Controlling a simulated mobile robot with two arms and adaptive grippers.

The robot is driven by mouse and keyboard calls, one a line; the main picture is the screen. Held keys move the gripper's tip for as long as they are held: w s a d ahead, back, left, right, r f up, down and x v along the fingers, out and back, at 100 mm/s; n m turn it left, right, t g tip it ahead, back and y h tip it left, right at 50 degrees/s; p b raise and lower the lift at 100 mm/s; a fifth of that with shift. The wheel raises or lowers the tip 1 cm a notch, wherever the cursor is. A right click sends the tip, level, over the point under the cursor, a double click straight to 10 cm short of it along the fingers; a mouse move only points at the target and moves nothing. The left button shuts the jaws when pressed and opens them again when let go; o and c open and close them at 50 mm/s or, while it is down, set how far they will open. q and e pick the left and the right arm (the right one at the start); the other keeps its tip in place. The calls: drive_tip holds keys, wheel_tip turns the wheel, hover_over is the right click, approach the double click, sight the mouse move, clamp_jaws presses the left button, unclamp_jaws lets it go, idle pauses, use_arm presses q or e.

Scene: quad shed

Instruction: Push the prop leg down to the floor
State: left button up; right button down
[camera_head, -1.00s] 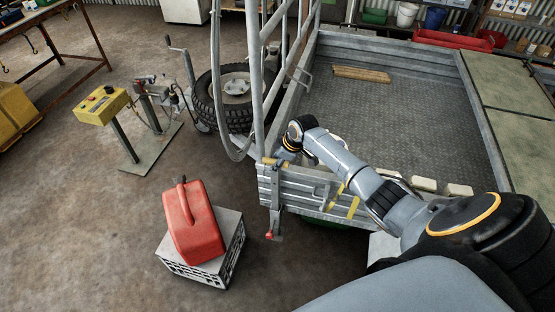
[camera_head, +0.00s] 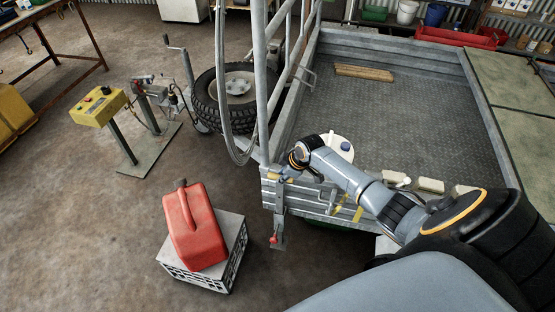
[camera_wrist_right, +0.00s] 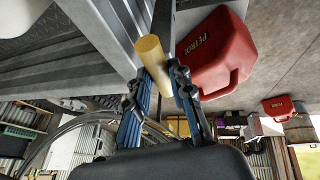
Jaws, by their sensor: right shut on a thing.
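The prop leg (camera_head: 279,218) is a grey upright bar at the near corner of the trailer (camera_head: 305,192), with a red knob (camera_head: 273,239) near its lower end. I cannot tell whether its foot touches the floor. My right gripper (camera_head: 282,174) is at the leg's top, shut on its yellow grip (camera_head: 273,176). In the right wrist view, the blue fingers of the right gripper (camera_wrist_right: 162,75) lie on either side of the yellow grip (camera_wrist_right: 151,54). My left gripper is not in view.
A red petrol can (camera_head: 195,226) sits on a grey crate (camera_head: 227,262) left of the leg. A yellow control box stand (camera_head: 97,106) and a tyre (camera_head: 205,101) are farther back. A white jug (camera_head: 338,143) is in the trailer. Floor between crate and leg is clear.

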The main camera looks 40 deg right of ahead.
drive_tip(key=b, duration=0.7)
hover_over(282, 206)
drive_tip(key=w, duration=0.1)
drive_tip(key=f, duration=1)
drive_tip(key=shift+d+f, duration=0.2)
drive_tip(key=shift+d, duration=0.15)
wheel_tip(282, 206, down, 8)
drive_tip(key=b, duration=0.6)
drive_tip(key=shift+f+b, duration=0.25)
drive_tip(key=shift+b, duration=0.1)
drive_tip(key=shift+s+f+b, duration=0.1)
drive_tip(key=shift+f+b, duration=0.4)
drive_tip(key=shift+f, duration=0.1)
drive_tip(key=shift+s+a, duration=0.1)
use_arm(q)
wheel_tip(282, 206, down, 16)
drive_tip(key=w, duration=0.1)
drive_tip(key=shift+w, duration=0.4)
use_arm(e)
drive_tip(key=c, duration=1.5)
unclamp_jaws()
drive_tip(key=shift+f, duration=0.1)
drive_tip(key=o, duration=0.3)
drive_tip(key=shift+f, duration=0.1)
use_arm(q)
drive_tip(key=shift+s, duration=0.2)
use_arm(e)
drive_tip(key=shift+o, duration=0.2)
